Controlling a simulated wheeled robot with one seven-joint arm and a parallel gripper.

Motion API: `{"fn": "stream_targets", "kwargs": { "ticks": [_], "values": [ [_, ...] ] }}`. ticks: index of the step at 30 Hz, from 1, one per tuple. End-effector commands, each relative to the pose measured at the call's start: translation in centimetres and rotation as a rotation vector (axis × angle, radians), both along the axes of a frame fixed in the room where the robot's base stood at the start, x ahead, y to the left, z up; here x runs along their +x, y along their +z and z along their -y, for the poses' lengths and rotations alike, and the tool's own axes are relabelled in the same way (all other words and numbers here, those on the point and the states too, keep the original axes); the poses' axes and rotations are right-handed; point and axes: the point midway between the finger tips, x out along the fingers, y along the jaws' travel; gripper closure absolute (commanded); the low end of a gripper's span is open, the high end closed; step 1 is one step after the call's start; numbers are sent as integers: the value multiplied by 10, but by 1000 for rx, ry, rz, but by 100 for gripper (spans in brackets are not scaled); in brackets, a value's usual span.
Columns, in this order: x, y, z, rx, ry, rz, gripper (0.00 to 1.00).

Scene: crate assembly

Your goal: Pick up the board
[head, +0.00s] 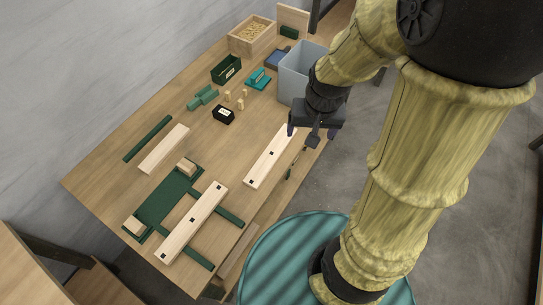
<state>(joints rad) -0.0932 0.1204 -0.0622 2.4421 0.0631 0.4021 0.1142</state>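A long pale wooden board (264,165) with dark holes lies on the table near its right edge. My gripper (311,133) is by the far upper end of this board and seems to be above table height. Its two dark fingers stand apart, and nothing shows between them. A second board (192,222) with dark holes lies across green strips at the front of the table. A shorter plain board (163,148) lies at the left. The task does not say which board is meant.
A green jig (168,197) with wooden blocks sits at the front left. A green bar (147,138), a black box (223,114), a green bin (226,69), a wooden crate (251,35) and a grey bin (297,72) stand farther back. The middle of the table is clear.

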Motion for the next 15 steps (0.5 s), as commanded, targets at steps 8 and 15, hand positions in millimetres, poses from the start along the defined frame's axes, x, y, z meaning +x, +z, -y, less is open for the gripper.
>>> {"fn": "stream_targets", "kwargs": {
  "ticks": [8,15],
  "values": [
    [76,-86,-50,38,-296,-128,20],
    [112,-135,-87,24,-473,-176,20]
  ]
}}
